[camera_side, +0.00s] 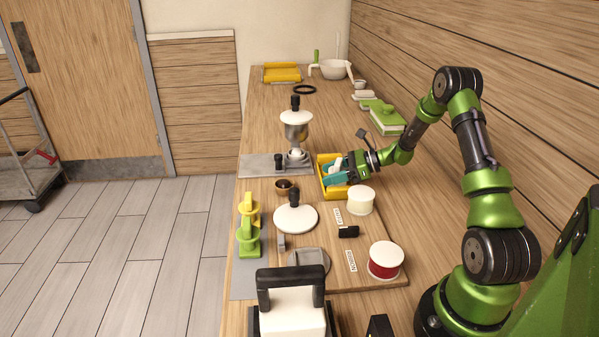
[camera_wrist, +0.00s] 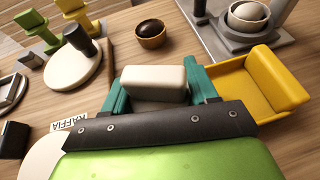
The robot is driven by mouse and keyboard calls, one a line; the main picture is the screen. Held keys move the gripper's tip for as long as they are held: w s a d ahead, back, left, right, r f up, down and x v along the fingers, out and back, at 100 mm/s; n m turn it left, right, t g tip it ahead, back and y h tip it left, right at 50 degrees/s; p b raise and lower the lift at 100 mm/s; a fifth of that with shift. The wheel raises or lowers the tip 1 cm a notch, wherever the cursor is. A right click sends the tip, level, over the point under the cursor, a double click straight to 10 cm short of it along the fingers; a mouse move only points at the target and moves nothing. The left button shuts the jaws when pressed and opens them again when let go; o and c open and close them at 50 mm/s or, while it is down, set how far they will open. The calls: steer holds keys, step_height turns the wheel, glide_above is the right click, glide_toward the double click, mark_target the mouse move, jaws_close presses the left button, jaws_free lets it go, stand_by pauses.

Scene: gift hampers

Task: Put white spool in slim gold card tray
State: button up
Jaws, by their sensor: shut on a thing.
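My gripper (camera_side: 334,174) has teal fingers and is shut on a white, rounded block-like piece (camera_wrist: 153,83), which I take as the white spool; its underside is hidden. In the wrist view it sits between the fingers, just left of the yellow tray. The yellow-gold tray (camera_side: 325,189) lies on the bench under or beside my gripper in the side view, and it also shows in the wrist view (camera_wrist: 265,108). One finger overlaps its left part there. I cannot tell the piece's height above the tray. Another white round spool (camera_side: 360,200) stands near the RAFFIA label.
A red spool with a white top (camera_side: 385,261) stands by the RIBBON label. A brown bowl (camera_side: 283,187), a white disc with a black knob (camera_side: 295,217) and a metal stand with a funnel (camera_side: 296,130) are close on the left. Another yellow tray (camera_side: 282,73) lies far back.

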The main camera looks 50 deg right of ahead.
steer(key=shift+f, duration=0.15)
steer(key=o, duration=1.1)
